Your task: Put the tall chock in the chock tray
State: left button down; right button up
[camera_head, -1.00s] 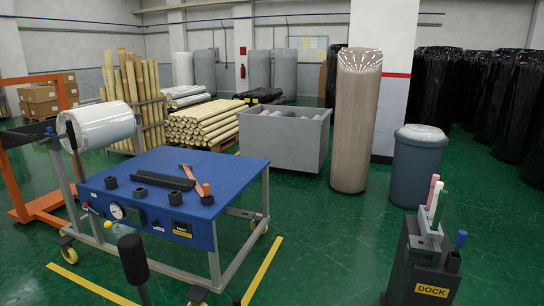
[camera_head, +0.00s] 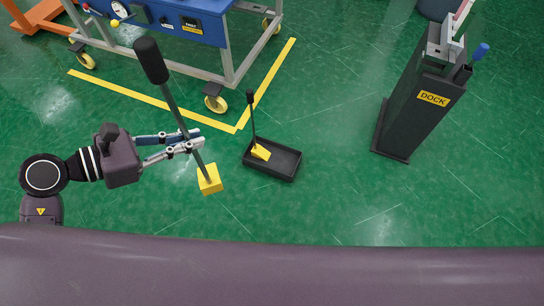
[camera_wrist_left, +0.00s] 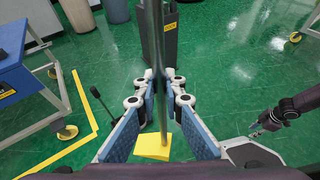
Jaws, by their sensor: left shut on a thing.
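The tall chock is a yellow block (camera_head: 209,181) on a long grey pole with a black grip (camera_head: 150,60). My left gripper (camera_head: 197,142) is shut on the pole, above the block. The pole is tilted, with the grip up and left. In the left wrist view the yellow block (camera_wrist_left: 153,146) shows below the blue-padded fingers (camera_wrist_left: 160,90). The chock tray (camera_head: 284,168), black and shallow, lies on the floor right of the held block. A shorter chock (camera_head: 260,151) stands in its left part. My right gripper (camera_wrist_left: 264,124) shows small in the left wrist view; its opening is unclear.
A blue wheeled table (camera_head: 210,22) stands behind, with yellow floor lines (camera_head: 145,98) around its corner. A dark DOCK stand (camera_head: 418,112) rises at the right. The green floor between tray and stand is clear.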

aim_at(283, 162)
jog(key=u, duration=0.8)
jog(key=i+l+u, duration=0.15)
jog(key=l+u, duration=0.6)
jog(key=i+l+u, duration=0.1)
jog(key=l+u, duration=0.4)
jog(key=l, duration=0.4)
jog(key=l+u, duration=0.1)
jog(key=l, duration=0.45)
jog(key=k+l+u, duration=0.15)
jog(key=l, duration=0.95)
jog(key=k+l, duration=0.15)
jog(key=l, duration=0.4)
